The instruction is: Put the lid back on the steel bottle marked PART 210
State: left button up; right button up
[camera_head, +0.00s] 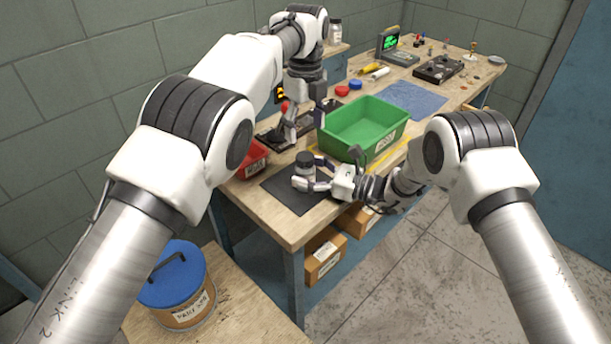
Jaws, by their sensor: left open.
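A small steel bottle (305,173) with a dark top stands upright over the dark mat (283,190) near the bench's front edge. Its marking is too small to read, and I cannot tell whether the dark top is a lid or the open mouth. My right gripper (308,183) reaches in from the right and is shut on the bottle low on its body. My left gripper (304,123) is open and points down above the dark tray, behind the bottle and apart from it. No separate lid for the bottle can be made out.
A green bin (362,142) stands right behind my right gripper; a red bin (251,158) is left. Red (341,91) and blue (355,84) caps lie farther back near a blue mat (410,98). A blue-lidded drum (184,314) stands on the lower left table.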

jog(key=v, duration=1.2)
